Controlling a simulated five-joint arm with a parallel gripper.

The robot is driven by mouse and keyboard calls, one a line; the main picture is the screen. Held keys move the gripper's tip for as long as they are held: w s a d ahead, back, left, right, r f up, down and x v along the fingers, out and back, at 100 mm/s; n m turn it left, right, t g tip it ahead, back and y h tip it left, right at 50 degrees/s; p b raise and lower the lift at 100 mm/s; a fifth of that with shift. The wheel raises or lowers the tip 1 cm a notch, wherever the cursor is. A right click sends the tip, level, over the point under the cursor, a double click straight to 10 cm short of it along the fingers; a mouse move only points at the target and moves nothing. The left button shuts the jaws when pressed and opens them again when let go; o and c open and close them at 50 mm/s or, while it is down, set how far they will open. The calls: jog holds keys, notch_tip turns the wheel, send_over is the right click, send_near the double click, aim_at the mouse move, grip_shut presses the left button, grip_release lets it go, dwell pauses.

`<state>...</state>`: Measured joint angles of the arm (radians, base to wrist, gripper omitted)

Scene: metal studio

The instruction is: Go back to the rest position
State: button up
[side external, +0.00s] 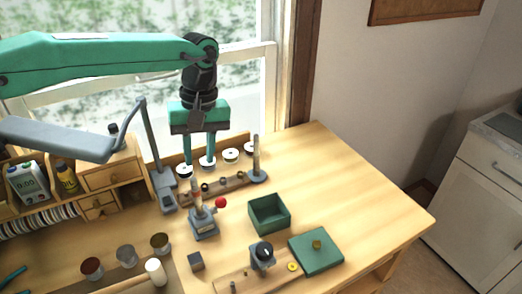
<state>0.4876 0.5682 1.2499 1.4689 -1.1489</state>
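My gripper (198,163) points straight down above the back of the wooden workbench. Its two green fingers stand apart with a clear gap between them, and I see nothing held there. The fingertips are over or just in front of a row of white discs with dark centres (231,155) along the back edge. Whether the fingertips touch the discs I cannot tell.
A grey lamp (60,137) reaches in from the left, close to my arm. A post on a round base (256,160), a red-knobbed device (203,222), a green box (269,214) and its lid (316,251) stand nearby. The bench's right side (370,200) is clear.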

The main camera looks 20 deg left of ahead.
jog(key=s+a+r+m+t+h, duration=0.1)
jog(key=s+a+r+m+t, duration=0.1)
jog(key=s+a+r, duration=0.4)
jog(key=s+a+r+m+t, duration=0.1)
jog(key=s+a+r+m, duration=0.15)
jog(key=a, duration=0.65)
jog(key=s+a+f+m+t, duration=0.3)
jog(key=s+a, duration=0.6)
jog(key=s, duration=0.5)
jog(key=shift+s+f+t, duration=0.3)
jog(key=shift+f+t, duration=0.2)
jog(key=shift+f, duration=0.15)
